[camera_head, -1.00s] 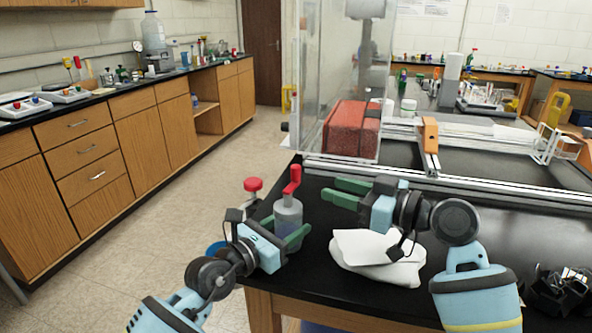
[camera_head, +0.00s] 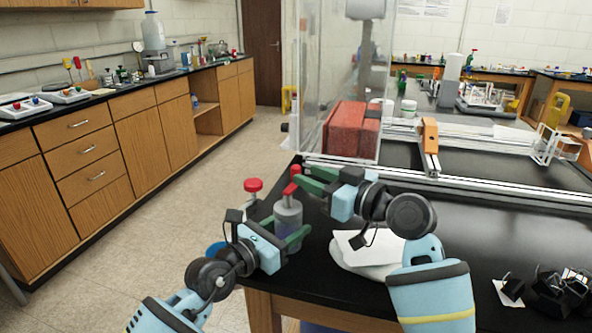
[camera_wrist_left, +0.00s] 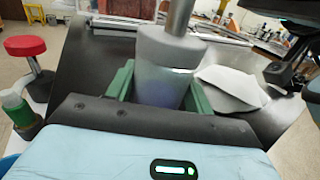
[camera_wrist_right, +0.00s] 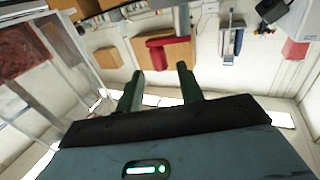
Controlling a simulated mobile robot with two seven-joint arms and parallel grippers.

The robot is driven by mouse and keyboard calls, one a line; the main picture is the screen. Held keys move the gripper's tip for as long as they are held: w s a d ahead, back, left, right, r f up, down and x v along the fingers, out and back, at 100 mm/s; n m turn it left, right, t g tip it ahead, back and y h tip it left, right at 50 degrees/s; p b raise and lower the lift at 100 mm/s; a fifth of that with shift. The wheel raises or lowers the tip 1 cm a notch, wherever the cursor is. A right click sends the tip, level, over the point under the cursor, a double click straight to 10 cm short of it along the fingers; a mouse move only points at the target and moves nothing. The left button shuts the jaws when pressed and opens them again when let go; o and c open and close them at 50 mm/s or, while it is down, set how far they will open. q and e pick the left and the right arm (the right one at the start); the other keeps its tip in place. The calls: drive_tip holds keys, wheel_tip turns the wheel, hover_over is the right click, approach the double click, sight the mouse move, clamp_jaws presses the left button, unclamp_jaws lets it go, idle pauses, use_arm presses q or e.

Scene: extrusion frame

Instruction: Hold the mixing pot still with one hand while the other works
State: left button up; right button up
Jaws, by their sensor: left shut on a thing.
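The mixing pot (camera_head: 287,222) is a grey, translucent cylinder standing upright near the table's left edge. A red crank handle (camera_head: 293,176) tops it. My left gripper (camera_head: 284,236) is shut on the pot's body from the front. The left wrist view shows the pot (camera_wrist_left: 160,72) between its green fingers, with a grey shaft rising from the lid. My right gripper (camera_head: 299,181) is open, its fingers level with the crank. In the right wrist view, a red part (camera_wrist_right: 160,55) and a grey shaft (camera_wrist_right: 182,20) show just beyond the parted fingertips; contact cannot be told.
A crumpled white cloth or bag (camera_head: 362,258) lies right of the pot, under my right arm. A red block (camera_head: 350,130) and a metal rail frame (camera_head: 470,190) stand behind. Dark clutter (camera_head: 553,290) sits at far right.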

sight(300, 172)
drive_tip(key=shift+x, duration=2.4)
clamp_jaws()
